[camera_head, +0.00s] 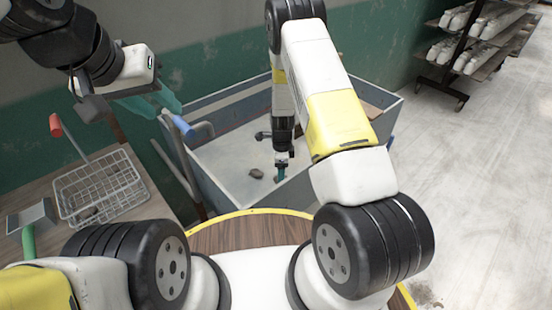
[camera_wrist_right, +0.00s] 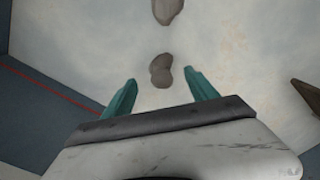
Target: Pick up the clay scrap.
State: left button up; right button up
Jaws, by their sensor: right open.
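A grey-brown clay scrap (camera_head: 256,173) lies on the pale floor of the large grey bin (camera_head: 215,117). In the right wrist view, two touching clay lumps (camera_wrist_right: 161,70) lie beyond and between my right fingertips, with another lump (camera_wrist_right: 167,10) at the top edge. My right gripper (camera_wrist_right: 160,94) is open, with its teal fingers apart and nothing between them. In the head view it (camera_head: 281,171) points down into the bin, just right of the scrap.
A wire basket (camera_head: 100,190) with a grey lump in it stands on the wooden bench (camera_head: 145,209) at left. A green-handled scoop (camera_head: 30,225) lies beside it. The bin walls surround my right gripper. A shelf rack (camera_head: 470,45) stands at back right; the floor there is clear.

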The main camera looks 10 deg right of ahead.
notch_tip(320, 180, down, 4)
jog(key=shift+w+d+r, duration=0.1)
jog(key=shift+w+r, duration=0.05)
jog(key=shift+r, duration=0.1)
grip_shut()
jog(key=shift+r, duration=0.1)
